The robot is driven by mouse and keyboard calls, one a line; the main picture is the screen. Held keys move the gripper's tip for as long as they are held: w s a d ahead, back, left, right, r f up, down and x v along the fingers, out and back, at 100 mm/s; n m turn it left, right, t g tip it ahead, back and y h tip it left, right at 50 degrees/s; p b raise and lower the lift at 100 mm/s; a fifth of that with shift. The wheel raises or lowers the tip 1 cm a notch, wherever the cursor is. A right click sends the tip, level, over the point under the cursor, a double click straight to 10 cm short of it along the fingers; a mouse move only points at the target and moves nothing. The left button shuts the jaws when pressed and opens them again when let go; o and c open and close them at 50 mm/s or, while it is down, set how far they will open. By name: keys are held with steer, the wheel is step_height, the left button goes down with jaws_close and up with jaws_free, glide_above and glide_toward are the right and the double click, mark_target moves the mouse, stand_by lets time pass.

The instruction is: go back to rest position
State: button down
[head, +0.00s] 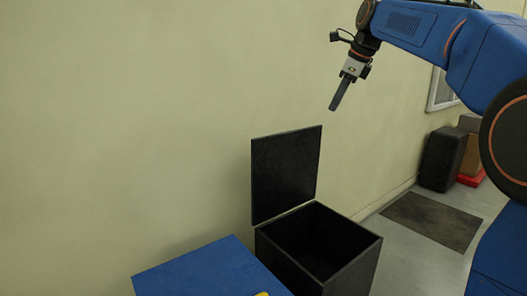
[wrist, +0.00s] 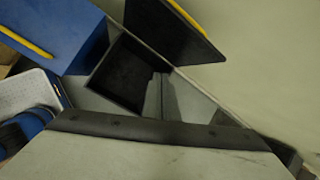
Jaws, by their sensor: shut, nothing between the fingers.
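My gripper (head: 336,107) is raised in the air in the head view, above and to the right of the open lid of a black box. Its fingers are together, point down and slightly left, and hold nothing. My blue arm reaches in from the right edge. In the wrist view two grey finger shapes (wrist: 161,85) show side by side in front of the box.
The black box (head: 352,271) stands open below, its lid (head: 286,175) upright; its inside is dark. A blue surface (head: 205,270) is beside it at left. A dark mat (head: 432,221) and a black case (head: 443,160) are at right. The air around my gripper is clear.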

steer(key=s+d+f+n+h, duration=0.1)
steer(key=s+d+f+n, duration=0.1)
steer(key=s+f+n, duration=0.9)
steer(key=s+d+f+n+h, duration=0.1)
steer(key=s+d+f+n, duration=0.2)
steer(key=s+f+n, duration=0.9)
steer(key=s+f, duration=0.6)
steer(key=s, duration=0.3)
steer(key=s+f, duration=0.6)
steer(key=s, duration=0.3)
steer(key=shift+s+d+f+h, duration=0.3)
steer(key=shift+s+f+h, duration=0.1)
